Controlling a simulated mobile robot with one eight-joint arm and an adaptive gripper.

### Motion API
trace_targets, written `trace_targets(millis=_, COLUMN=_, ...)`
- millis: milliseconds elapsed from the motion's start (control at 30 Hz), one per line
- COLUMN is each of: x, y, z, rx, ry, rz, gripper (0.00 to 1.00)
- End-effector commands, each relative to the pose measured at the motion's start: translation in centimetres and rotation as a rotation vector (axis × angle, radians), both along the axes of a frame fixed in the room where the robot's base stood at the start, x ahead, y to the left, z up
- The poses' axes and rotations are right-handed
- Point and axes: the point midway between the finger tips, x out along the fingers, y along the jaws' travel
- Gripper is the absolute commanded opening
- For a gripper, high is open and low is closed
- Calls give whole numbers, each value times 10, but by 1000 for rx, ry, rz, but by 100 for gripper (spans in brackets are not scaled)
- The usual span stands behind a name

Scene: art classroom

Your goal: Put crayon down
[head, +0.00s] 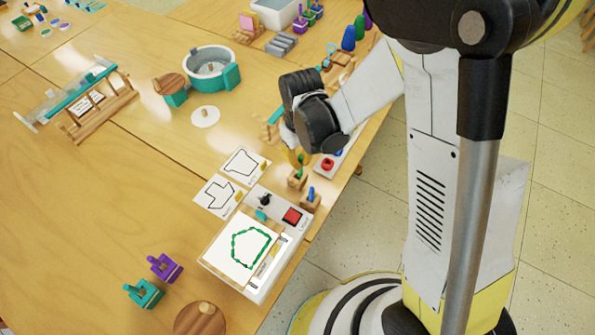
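My gripper (300,160) points down just above a small wooden block holder (296,181) near the table's right edge. A green crayon (300,172) shows as a thin sliver between the yellowish fingertips and this holder. I cannot tell whether the fingers grip it or whether it sits in the holder. A second wooden holder (310,203) with a blue crayon (311,192) stands just in front. A white drawing board (238,249) carries a green closed outline.
A device panel with a red button (292,216) adjoins the drawing board. Two outline cards (244,164) lie behind it. A white tray with a red piece (327,163) is close to my gripper.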

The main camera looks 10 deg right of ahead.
Motion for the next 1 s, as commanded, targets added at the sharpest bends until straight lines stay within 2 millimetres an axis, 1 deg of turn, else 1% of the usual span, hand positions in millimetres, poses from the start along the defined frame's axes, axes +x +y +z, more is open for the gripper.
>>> trace_targets(millis=33, x=3, y=4, z=-4, rx=0, ry=0, rz=1, gripper=0)
trace_targets(millis=167, x=6, y=8, z=-9, rx=0, ry=0, rz=0, gripper=0)
trace_targets(millis=267, x=6, y=8, z=-21, rx=0, ry=0, rz=-1, gripper=0)
trace_targets(millis=400, x=6, y=8, z=-44, rx=0, ry=0, rz=-1, gripper=0)
trace_targets(millis=433, x=6, y=7, z=-46, rx=0, ry=0, rz=-1, gripper=0)
trace_targets(millis=667, x=6, y=7, z=-45, rx=0, ry=0, rz=0, gripper=0)
trace_targets(millis=800, x=6, y=7, z=-50, rx=0, ry=0, rz=0, gripper=0)
trace_targets(millis=833, x=6, y=7, z=-50, rx=0, ry=0, rz=0, gripper=7)
trace_targets(millis=900, x=6, y=7, z=-48, rx=0, ry=0, rz=0, gripper=27)
trace_targets(millis=1000, x=6, y=7, z=-48, rx=0, ry=0, rz=0, gripper=27)
